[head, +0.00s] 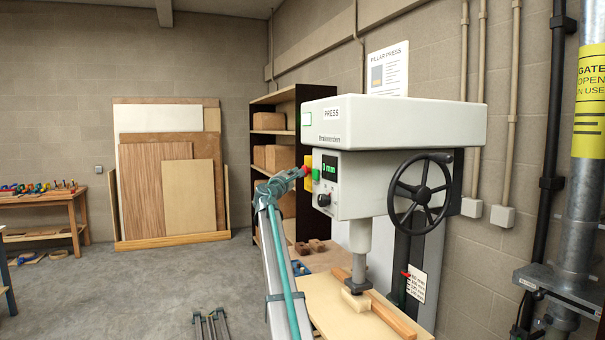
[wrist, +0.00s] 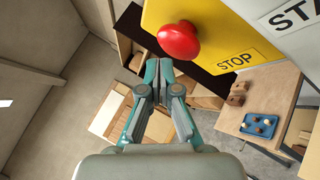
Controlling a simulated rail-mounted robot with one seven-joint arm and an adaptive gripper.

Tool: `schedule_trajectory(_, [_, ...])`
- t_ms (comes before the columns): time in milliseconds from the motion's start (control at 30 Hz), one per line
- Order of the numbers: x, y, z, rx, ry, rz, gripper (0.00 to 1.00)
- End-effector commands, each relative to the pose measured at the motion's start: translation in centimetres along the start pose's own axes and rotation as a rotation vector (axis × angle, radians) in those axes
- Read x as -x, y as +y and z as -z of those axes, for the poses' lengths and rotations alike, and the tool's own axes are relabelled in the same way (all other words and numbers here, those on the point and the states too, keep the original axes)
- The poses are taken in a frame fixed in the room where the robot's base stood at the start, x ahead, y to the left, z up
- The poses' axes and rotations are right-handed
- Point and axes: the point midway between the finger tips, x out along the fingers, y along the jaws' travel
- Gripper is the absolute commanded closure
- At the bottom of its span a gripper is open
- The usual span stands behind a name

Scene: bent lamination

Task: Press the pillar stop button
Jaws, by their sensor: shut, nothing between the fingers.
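The stop button is a red mushroom knob (wrist: 178,43) on a yellow plate (wrist: 228,48) marked STOP, large at the top of the wrist view. In the head view the red knob (head: 304,171) sits on the left side of the pillar press (head: 400,122). My gripper (wrist: 164,68) is shut and empty, its fingertips just below the knob in the wrist view. In the head view my gripper (head: 297,175) points up at the knob from the left. I cannot tell whether the tips touch it.
A blue tray (wrist: 260,125) lies on a bench below. A shelf (head: 273,130) stands behind; open floor lies left.

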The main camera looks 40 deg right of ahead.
Motion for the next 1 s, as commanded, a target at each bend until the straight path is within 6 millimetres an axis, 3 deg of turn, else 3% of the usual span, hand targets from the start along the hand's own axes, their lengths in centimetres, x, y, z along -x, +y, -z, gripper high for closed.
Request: schedule_trajectory(1000, [-0.72, -0.53, -0.53, 0.000, 0.000, 0.000, 1.00])
